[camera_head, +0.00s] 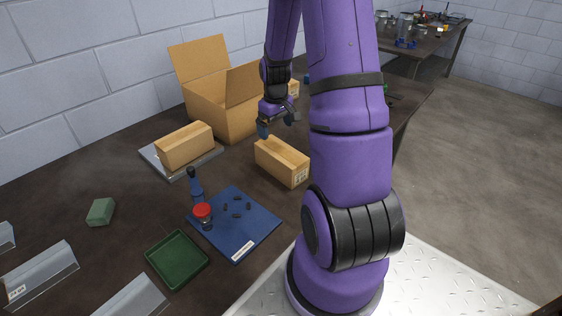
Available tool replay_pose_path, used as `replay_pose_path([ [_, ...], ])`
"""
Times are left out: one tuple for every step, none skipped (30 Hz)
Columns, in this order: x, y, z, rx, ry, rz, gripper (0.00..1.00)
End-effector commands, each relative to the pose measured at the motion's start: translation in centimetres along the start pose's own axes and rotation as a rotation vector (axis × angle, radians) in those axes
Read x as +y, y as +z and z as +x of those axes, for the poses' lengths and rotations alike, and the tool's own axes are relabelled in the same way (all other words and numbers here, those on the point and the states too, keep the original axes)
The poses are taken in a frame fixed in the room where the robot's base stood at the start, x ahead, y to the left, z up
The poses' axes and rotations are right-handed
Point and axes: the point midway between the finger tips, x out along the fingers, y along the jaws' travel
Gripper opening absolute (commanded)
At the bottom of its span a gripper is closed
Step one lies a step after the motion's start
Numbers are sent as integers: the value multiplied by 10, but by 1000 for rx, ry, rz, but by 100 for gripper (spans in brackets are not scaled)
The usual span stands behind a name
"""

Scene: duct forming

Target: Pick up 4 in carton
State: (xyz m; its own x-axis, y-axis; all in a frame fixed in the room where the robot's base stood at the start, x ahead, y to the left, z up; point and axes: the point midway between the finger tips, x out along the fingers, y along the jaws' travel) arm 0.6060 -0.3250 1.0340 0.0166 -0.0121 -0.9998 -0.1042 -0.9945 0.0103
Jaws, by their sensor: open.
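A closed brown carton (283,162) lies on the dark table in the middle of the view, with a small label on its right end that is too small to read. A second closed carton (184,147) of similar shape rests on a grey plate (205,162) to the left. I cannot tell from print which one is the 4 in carton. My gripper (278,124) is open and appears empty. It points down just behind and above the first carton, in front of the large box; contact with the carton is not visible.
A large open cardboard box (232,104) stands behind. My arm hides the table's right part.

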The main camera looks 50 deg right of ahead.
Motion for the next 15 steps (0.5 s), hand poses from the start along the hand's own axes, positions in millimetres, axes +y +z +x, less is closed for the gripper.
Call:
replay_pose_path([
  [5, 2, 10, -9, -5, 3, 100],
  [8, 2, 14, -12, -7, 4, 100],
  [10, 3, 18, -14, -8, 5, 100],
  [12, 3, 20, -16, -9, 6, 100],
  [12, 3, 23, -18, -10, 6, 100],
  [13, 4, 26, -20, -11, 5, 100],
  [14, 4, 29, -20, -12, 5, 100],
  [14, 4, 32, -21, -12, 5, 100],
  [14, 4, 37, -21, -12, 5, 100],
  [13, 4, 41, -22, -13, 5, 100],
  [13, 4, 46, -22, -13, 5, 100],
  [13, 5, 52, -21, -12, 5, 100],
  [13, 5, 56, -22, -13, 5, 100],
  [13, 5, 60, -22, -13, 5, 100],
  [13, 5, 65, -21, -12, 5, 100],
])
